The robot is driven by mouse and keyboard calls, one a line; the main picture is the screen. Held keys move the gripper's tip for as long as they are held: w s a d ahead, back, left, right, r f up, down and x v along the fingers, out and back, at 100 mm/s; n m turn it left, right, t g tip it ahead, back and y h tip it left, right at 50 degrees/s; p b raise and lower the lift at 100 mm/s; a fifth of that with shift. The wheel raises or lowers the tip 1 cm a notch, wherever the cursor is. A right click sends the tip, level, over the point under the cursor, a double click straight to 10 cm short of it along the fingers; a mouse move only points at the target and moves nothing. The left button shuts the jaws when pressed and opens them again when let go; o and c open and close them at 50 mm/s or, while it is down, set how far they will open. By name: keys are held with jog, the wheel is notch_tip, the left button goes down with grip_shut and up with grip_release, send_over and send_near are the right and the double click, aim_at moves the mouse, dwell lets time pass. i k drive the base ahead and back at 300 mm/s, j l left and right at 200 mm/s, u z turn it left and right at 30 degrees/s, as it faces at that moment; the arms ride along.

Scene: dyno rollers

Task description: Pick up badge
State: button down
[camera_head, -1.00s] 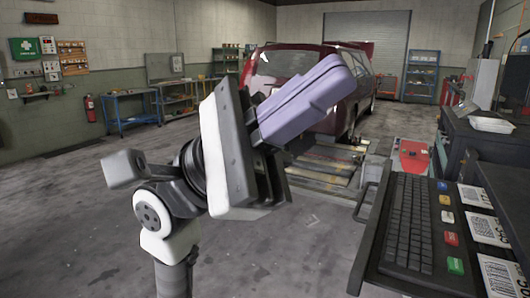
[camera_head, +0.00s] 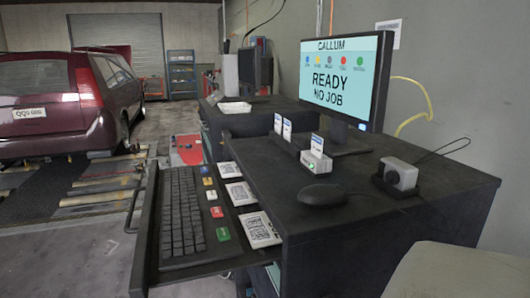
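Several white and blue upright cards that look like badges stand on the black desk. One card (camera_head: 277,123) and another card (camera_head: 287,129) stand close together in a dark holder. A third card (camera_head: 317,145) stands at a small grey device (camera_head: 316,162) with a green light; I cannot tell whether it is in the device or behind it. Which card is the badge is not clear.
A monitor (camera_head: 343,75) reads "CALLUM, READY, NO JOB". A mouse (camera_head: 323,195) and a small grey camera-like device (camera_head: 397,176) are on the desk (camera_head: 420,205). A keyboard (camera_head: 182,215), colored keys and printed code cards (camera_head: 260,229) lie on the lower tray.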

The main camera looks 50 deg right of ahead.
aim_at(317, 141)
jog(key=z, duration=1.65)
jog(key=k, duration=0.1)
jog(key=j+z, duration=0.05)
